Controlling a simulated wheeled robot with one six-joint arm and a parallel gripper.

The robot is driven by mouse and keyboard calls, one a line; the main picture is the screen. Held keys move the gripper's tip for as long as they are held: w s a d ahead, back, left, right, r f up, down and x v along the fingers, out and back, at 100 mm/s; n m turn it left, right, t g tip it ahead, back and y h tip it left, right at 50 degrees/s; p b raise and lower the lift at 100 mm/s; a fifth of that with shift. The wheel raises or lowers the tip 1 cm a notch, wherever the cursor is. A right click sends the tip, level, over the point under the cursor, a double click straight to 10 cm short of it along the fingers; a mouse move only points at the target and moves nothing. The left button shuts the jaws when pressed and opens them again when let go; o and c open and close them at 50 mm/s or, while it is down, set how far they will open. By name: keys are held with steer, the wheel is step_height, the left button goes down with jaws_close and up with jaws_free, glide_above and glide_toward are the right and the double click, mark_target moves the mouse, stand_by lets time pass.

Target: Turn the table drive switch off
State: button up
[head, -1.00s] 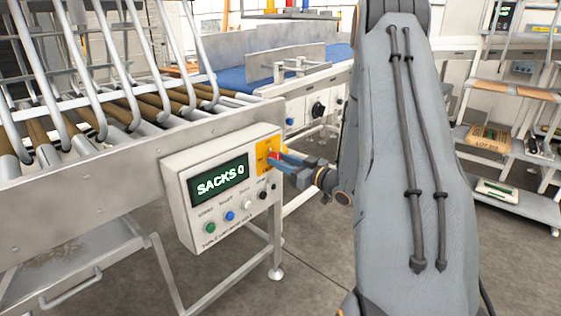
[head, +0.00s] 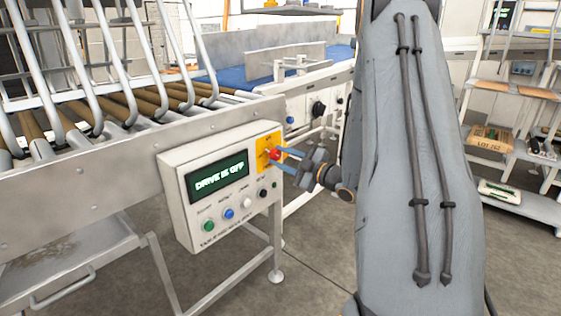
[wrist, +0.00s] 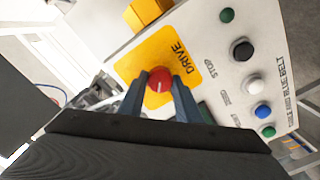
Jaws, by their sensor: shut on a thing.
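The grey control box (head: 170,185) is fixed to the front of the roller table. Its lit display (head: 218,180) appears to read "DRIVE IS OFF". The drive switch (wrist: 159,80) is a red round knob on a yellow plate marked "DRIVE"; it also shows on the box's right side in the head view (head: 275,153). My gripper (head: 280,159) reaches it from the right, its blue-grey fingers on either side of the knob and shut on it.
Several buttons, including a green one (head: 208,226) and a blue one (head: 228,214), sit below the display. The roller table frame (head: 90,185) extends left. A blue belt conveyor (head: 235,78) stands behind. Shelving with sacks (head: 491,138) is at right.

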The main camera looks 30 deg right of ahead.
steer(key=n+b, duration=0.3)
steer(key=n, duration=0.1)
steer(key=shift+f+n, duration=0.15)
steer(key=shift+n, duration=0.15)
steer(key=shift+n+b, duration=1.35)
steer(key=shift+n, duration=0.55)
steer(key=o, duration=1.1)
steer(key=shift+c, duration=0.2)
steer(key=v, duration=0.7)
steer(key=shift+s, duration=0.4)
steer(key=shift+d, duration=0.15)
